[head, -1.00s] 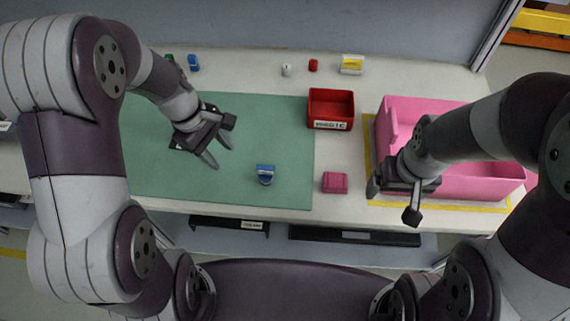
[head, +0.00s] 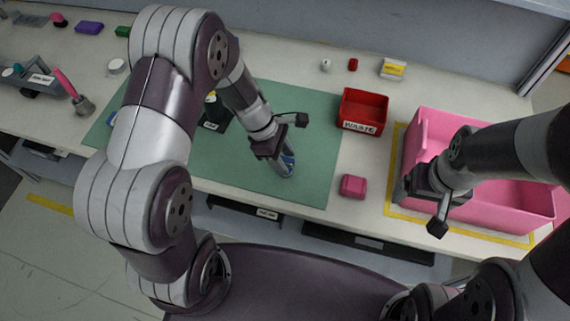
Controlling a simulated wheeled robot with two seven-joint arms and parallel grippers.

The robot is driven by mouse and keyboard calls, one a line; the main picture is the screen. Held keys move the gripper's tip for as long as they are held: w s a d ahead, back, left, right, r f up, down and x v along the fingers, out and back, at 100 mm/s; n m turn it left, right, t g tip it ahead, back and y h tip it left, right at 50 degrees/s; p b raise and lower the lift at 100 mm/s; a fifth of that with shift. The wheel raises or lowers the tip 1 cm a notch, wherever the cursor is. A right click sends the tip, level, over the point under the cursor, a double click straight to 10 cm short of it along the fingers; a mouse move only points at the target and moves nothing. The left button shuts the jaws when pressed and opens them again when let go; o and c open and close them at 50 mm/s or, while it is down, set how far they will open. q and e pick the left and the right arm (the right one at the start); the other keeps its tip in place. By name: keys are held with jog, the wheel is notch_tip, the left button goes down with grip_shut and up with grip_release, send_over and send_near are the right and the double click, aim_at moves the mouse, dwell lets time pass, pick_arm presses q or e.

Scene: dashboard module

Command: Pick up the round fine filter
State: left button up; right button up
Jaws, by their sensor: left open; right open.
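A small blue piece (head: 288,163) lies on the green mat (head: 315,155), partly hidden by my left gripper. It may be the round fine filter, but I cannot tell for sure. My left gripper (head: 283,170) is open and points down over the blue piece, with its fingers at or around it. I cannot tell whether they touch it. My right gripper (head: 419,212) is open and empty, above the front left part of the pink bin.
A red waste box (head: 362,127) stands behind right, a pink block (head: 353,186) lies right of the mat, and a pink bin (head: 480,205) stands further right. A round white piece (head: 116,66) and a pink-handled tool (head: 66,83) lie at left.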

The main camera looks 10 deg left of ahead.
pick_arm(q)
jog(key=shift+w+d+f, duration=0.15)
jog(key=shift+d+f, duration=0.25)
jog(key=shift+f, duration=0.25)
grip_shut()
jog(key=shift+r, duration=0.1)
